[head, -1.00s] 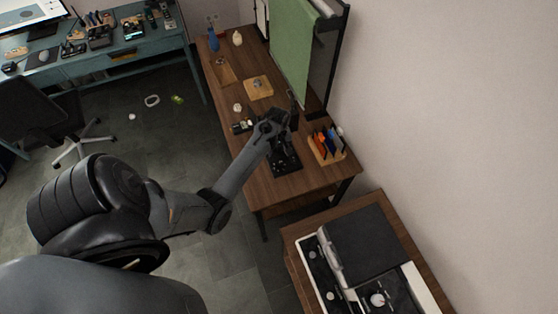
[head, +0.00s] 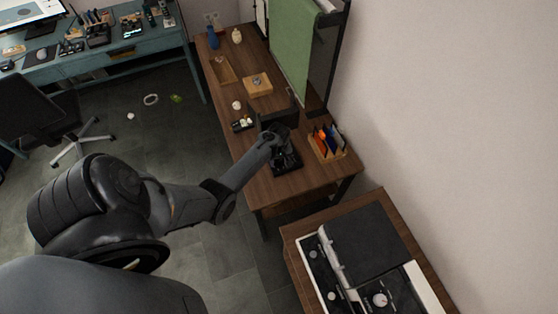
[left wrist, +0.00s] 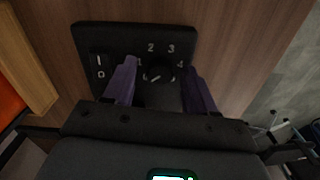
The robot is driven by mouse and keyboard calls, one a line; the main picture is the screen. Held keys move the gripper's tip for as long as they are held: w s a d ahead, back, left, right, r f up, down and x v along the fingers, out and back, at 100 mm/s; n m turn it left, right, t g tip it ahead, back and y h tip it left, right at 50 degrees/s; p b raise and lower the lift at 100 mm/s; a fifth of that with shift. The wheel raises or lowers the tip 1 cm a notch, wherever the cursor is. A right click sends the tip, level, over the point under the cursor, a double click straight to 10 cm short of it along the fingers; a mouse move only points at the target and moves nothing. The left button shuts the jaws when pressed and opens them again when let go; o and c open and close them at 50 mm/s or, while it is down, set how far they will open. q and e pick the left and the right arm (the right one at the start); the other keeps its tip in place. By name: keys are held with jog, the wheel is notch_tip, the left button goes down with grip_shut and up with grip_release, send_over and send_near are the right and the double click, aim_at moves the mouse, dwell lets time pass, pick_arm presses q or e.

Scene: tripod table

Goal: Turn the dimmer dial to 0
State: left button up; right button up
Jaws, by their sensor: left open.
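The dimmer is a black panel (left wrist: 88,38) on the wooden table, with a round black dial (left wrist: 158,73) and printed numbers around it. The numbers 1, 2, 3 and 4 are readable in the left wrist view. I cannot tell clearly where the dial points. A rocker switch (left wrist: 100,67) marked I and O sits left of the dial. My left gripper (left wrist: 160,86) is open, its two purple-grey fingers on either side of the dial, with gaps visible. The black panel (head: 288,162) also shows in the head view, partly hidden by my left gripper. My right gripper is not in view.
A wooden holder (head: 327,156) with colored items stands right of the panel. A wooden block (head: 257,85) and a blue vase (head: 213,38) stand farther back. A record player (head: 365,245) is on the nearer cabinet.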

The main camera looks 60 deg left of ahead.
pick_arm(q)
jog(key=shift+c, duration=0.2)
grip_shut()
jog(key=shift+r+n+p, duration=0.1)
jog(key=shift+n+p, duration=0.2)
jog(key=shift+n, duration=0.5)
jog(key=shift+o, duration=0.2)
grip_release()
